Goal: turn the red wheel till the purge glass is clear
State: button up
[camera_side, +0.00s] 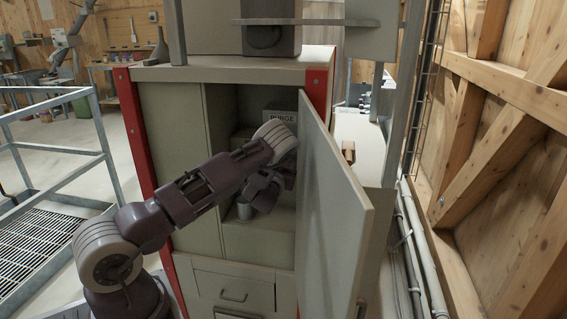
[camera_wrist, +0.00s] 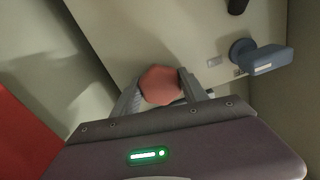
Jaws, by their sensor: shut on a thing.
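The red wheel (camera_wrist: 160,84) shows in the wrist view as a small, dull red, roughly six-sided knob. My gripper (camera_wrist: 161,90) is shut on it, with one grey finger on its left and one on its right. In the side view my gripper reaches into the open cabinet (camera_side: 210,75), behind my own wrist, and the red wheel is hidden there.
The open cabinet door (camera_side: 335,200) stands close to the right of my wrist. A blue lever-like part (camera_wrist: 262,59) sits right of the wheel in the wrist view. A railing (camera_side: 60,150) stands at left.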

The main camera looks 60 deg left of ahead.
jog(key=shift+m, duration=1.2)
jog(key=o, duration=1.4)
jog(key=shift+c, duration=0.2)
jog(key=shift+s, duration=0.1)
jog(key=s+d+r, duration=0.3)
jog(key=r, duration=0.4)
jog(key=shift+s+d, duration=0.2)
jog(key=shift+d, duration=0.05)
